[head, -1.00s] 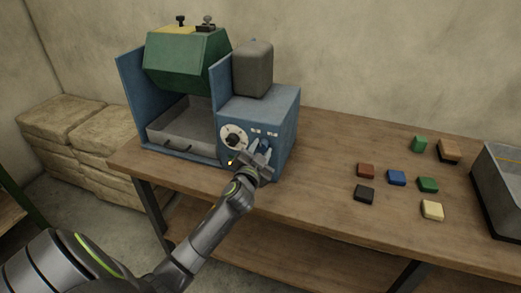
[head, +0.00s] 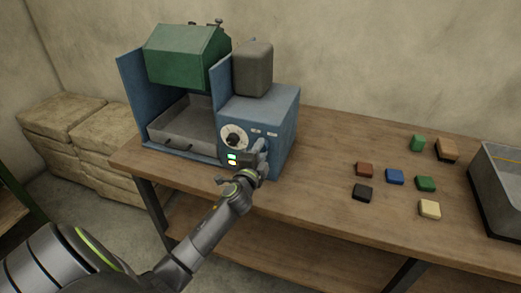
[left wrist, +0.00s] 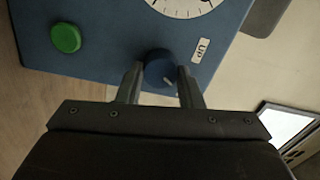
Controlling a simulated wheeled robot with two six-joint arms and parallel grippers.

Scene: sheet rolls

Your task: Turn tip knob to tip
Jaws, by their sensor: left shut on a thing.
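A blue machine (head: 283,110) stands on the bench at the left, with a green drum (head: 178,55) hanging over a grey tray. A blue knob (left wrist: 160,72) sits on its front panel, between the fingers of my left gripper (left wrist: 161,88) in the left wrist view. In the head view my left gripper (head: 259,158) is at the panel's right side and hides most of the knob. It is shut on the knob. A pale mark on the knob points to the lower right in the wrist view, and an "Up" label (left wrist: 201,50) is beside it. My right gripper is not in view.
A white dial (head: 233,137) and lit green indicators (head: 232,158) are on the panel. A green button (left wrist: 65,38) shows in the wrist view. Several coloured blocks (head: 396,177) and a grey bin (head: 500,200) are at the bench's right. The bench between is clear.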

